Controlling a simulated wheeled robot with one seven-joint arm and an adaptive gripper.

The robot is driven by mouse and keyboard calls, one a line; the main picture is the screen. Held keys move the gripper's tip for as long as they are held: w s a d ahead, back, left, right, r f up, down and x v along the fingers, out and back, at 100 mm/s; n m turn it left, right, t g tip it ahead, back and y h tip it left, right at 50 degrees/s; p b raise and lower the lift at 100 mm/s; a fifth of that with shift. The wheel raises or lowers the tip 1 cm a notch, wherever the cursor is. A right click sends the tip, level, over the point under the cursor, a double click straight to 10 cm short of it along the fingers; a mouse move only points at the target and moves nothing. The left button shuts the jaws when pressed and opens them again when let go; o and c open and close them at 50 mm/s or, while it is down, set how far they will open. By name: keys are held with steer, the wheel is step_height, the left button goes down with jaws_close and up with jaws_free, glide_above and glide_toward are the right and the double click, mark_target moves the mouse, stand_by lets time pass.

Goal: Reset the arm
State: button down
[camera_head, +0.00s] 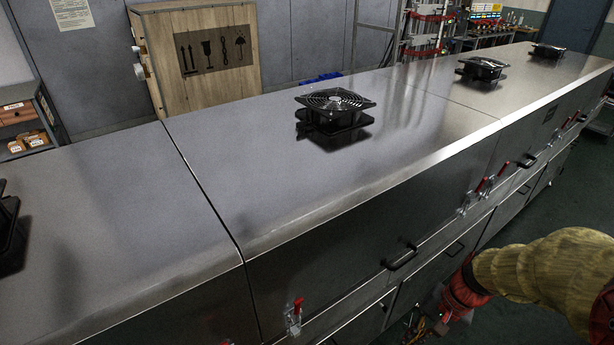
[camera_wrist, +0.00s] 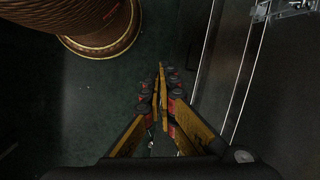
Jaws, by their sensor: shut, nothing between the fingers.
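My arm, in a yellow sleeve with red joints, shows at the lower right of the head view, in front of the dryer's side. My gripper (camera_wrist: 160,76) shows in the middle of the wrist view. Its yellow and black fingers are together with nothing between them. It is over the dark green floor (camera_wrist: 90,110). In the head view the gripper is mostly cut off by the lower edge. The long metal tunnel dryer (camera_head: 300,190) runs from lower left to upper right.
Black fans (camera_head: 335,108) sit on the dryer's top. A door handle (camera_head: 402,260) and red-handled latches (camera_head: 294,318) stick out from its side. A wooden crate (camera_head: 205,60) stands behind. In the wrist view a large ribbed round object (camera_wrist: 100,25) is at upper left.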

steer(key=s+a+r+n+t+h, duration=0.2)
steer(key=s+r+n+t, duration=0.1)
steer(key=r, duration=0.7)
steer(key=s+a+r+n+t+h, duration=0.1)
steer(key=s+a+r+n+t, duration=0.2)
steer(key=r, duration=0.7)
steer(key=shift+s+a+r+n+h, duration=0.2)
steer(key=shift+r+n+h, duration=0.2)
steer(key=shift+n, duration=0.6)
steer(key=c, duration=2.6)
jaws_free()
